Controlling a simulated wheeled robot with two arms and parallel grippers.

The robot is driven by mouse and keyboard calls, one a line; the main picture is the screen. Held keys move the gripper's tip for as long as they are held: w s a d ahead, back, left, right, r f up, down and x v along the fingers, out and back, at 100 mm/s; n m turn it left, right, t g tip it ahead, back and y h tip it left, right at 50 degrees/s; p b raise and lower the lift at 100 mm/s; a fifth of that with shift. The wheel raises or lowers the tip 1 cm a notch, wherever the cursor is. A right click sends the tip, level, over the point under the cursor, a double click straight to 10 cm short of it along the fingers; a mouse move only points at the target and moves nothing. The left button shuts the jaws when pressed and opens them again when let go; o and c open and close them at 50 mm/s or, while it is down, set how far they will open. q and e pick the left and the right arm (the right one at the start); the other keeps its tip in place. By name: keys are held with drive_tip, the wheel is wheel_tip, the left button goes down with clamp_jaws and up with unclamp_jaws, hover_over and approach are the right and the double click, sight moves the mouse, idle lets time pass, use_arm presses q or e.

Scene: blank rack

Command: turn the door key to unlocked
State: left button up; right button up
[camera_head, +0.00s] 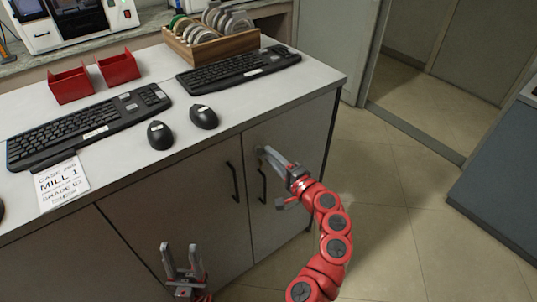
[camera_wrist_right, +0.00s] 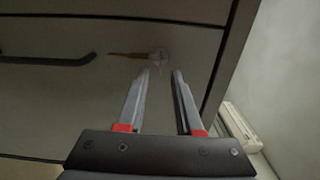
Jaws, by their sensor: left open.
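In the right wrist view a round silvery lock (camera_wrist_right: 158,57) sits on the cabinet door. A thin brass-coloured key (camera_wrist_right: 128,54) shows at it, pointing left, roughly level in the picture. My right gripper (camera_wrist_right: 160,74) is open, its fingertips just short of the lock with nothing seen between them. In the head view my right gripper (camera_head: 264,153) is at the upper part of the right cabinet door (camera_head: 297,135); lock and key cannot be made out there. My left gripper (camera_head: 179,246) is open and empty in front of the left doors.
Dark bar handles (camera_head: 233,182) mark the doors; one shows left of the key in the wrist view (camera_wrist_right: 48,60). The counter (camera_head: 230,110) above holds keyboards (camera_head: 240,68), mice (camera_head: 160,134), red holders (camera_head: 118,68) and a wooden rack (camera_head: 235,45). Floor (camera_head: 385,200) to the right is clear.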

drive_tip(key=b+v, duration=0.2)
drive_tip(key=v, duration=1.3)
drive_tip(key=shift+s+d, duration=0.1)
